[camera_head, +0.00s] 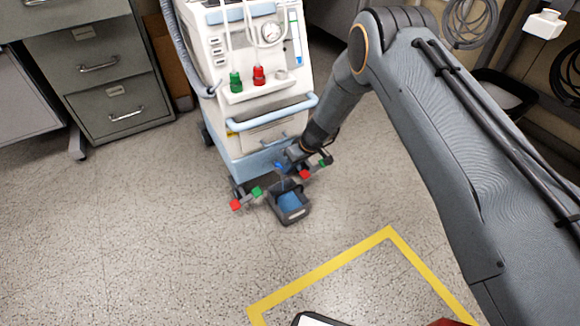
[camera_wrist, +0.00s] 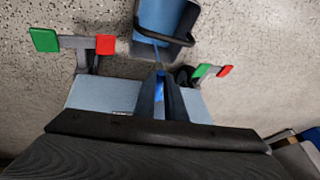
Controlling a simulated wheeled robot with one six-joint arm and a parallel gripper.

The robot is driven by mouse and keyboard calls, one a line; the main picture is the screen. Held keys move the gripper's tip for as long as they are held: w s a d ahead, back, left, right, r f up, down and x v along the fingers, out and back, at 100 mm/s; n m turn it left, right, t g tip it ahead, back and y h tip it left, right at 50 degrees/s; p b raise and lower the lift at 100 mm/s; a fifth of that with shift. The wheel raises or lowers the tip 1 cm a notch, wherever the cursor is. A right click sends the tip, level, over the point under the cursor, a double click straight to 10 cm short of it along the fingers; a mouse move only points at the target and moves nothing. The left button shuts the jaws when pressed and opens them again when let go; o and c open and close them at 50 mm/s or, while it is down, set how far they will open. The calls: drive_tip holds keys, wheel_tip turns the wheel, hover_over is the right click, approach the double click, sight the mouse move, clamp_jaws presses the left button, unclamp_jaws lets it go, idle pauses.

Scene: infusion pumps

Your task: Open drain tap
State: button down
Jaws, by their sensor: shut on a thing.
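The drain tap is a small blue piece low on the front of the white and blue machine (camera_head: 262,135). In the wrist view the blue tap (camera_wrist: 159,88) sits between the two dark fingers of my gripper (camera_wrist: 160,84), which is shut on it. In the head view my gripper (camera_head: 284,163) reaches the machine's base from the right, and the tap is mostly hidden. A dark open bin (camera_head: 304,213) with blue inside stands on the floor just in front; it also shows in the wrist view (camera_wrist: 182,41). A thin blue line runs between tap and bin, looking like liquid.
Red-and-green pedals flank the tap: the left pedal (camera_head: 236,204) and the right pedal (camera_head: 304,174), close to my gripper. A yellow floor outline (camera_head: 320,271) lies in front. Grey drawer cabinets (camera_head: 105,85) stand at the left. The floor at left is clear.

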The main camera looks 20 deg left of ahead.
drive_tip(key=c, duration=1.8)
unclamp_jaws()
drive_tip(key=shift+p+v, duration=1.25)
drive_tip(key=shift+v, duration=2.6)
drive_tip(key=shift+s, duration=0.1)
